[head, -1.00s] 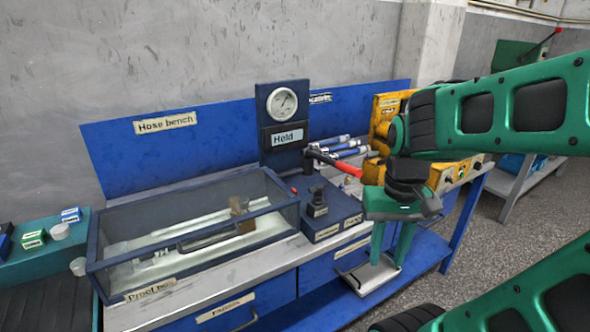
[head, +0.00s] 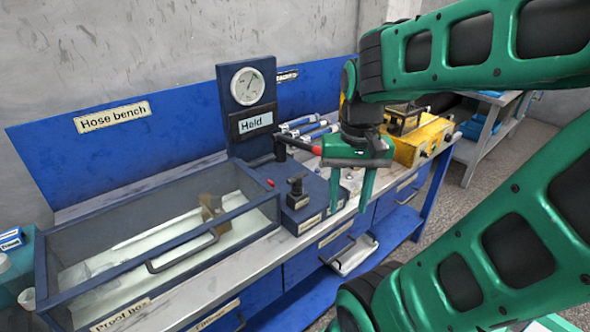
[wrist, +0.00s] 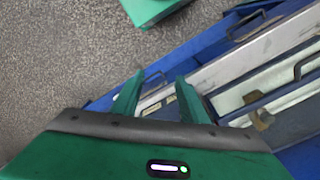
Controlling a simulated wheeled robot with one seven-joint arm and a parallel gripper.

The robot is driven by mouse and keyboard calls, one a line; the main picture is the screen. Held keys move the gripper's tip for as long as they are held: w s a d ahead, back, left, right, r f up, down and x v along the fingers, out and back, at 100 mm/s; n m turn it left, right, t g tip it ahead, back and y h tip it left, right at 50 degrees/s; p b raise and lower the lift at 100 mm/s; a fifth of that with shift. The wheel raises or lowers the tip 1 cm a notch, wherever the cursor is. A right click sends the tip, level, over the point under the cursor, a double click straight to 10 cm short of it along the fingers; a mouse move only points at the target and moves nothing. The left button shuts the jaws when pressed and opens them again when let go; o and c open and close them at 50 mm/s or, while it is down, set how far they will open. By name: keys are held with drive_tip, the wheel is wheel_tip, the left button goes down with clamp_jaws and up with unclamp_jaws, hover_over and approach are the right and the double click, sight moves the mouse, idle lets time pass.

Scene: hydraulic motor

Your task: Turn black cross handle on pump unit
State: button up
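The pump unit is a dark blue block (head: 318,203) on the bench, joined to an upright panel with a round gauge and a "Held" plate (head: 250,124). A small black handle (head: 297,187) stands upright on top of the block; its cross shape is not clear at this size. My gripper (head: 352,205) points down, open and empty, to the right of the black handle and apart from it. In the wrist view, my gripper (wrist: 158,92) shows its two green fingers spread with nothing between them. I cannot make out the black handle in the wrist view.
A red-gripped lever (head: 302,144) sticks out from the panel, close to my gripper. A glass-sided proof box (head: 165,250) stands left of the pump unit. A yellow unit (head: 425,138) and several silver-blue cylinders (head: 305,126) are behind.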

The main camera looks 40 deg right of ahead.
sight(297, 175)
drive_tip(key=w+r+m, duration=0.3)
drive_tip(key=w+r, duration=0.1)
drive_tip(key=w, duration=0.5)
drive_tip(key=w+r+m, duration=0.3)
drive_tip(key=w+r, duration=0.2)
drive_tip(key=w, duration=0.3)
drive_tip(key=shift+m, duration=0.3)
drive_tip(key=f, duration=1)
drive_tip(key=shift+w+d+f, duration=0.1)
drive_tip(key=shift+w+f, duration=0.3)
clamp_jaws()
